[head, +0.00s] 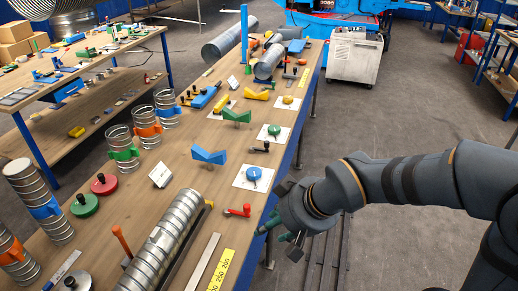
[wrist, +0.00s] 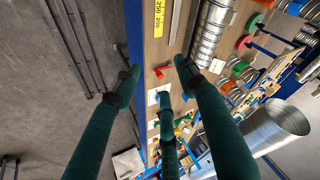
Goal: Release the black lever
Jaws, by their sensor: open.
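A small black lever (head: 260,148) lies on the wooden table, between the blue-knob plate and the green-knob plate. Another dark lever (head: 290,77) shows farther back, by the orange-knob plate. My gripper (head: 277,236) is beside the table's right edge, nearer the front than both black levers and apart from them. Its green fingers are spread open in the wrist view (wrist: 160,80), with nothing held between them. A red lever (head: 240,211) on the table is the closest lever to my gripper; it also shows between the fingers in the wrist view (wrist: 162,70). I cannot make out the black lever in the wrist view.
The blue knob (head: 253,175), green knob (head: 274,131) and orange knob (head: 288,100) sit on white plates along the right edge. A long spiral duct (head: 165,240) and a yellow strip (head: 221,270) lie at the front. Floor right of the table is mostly clear.

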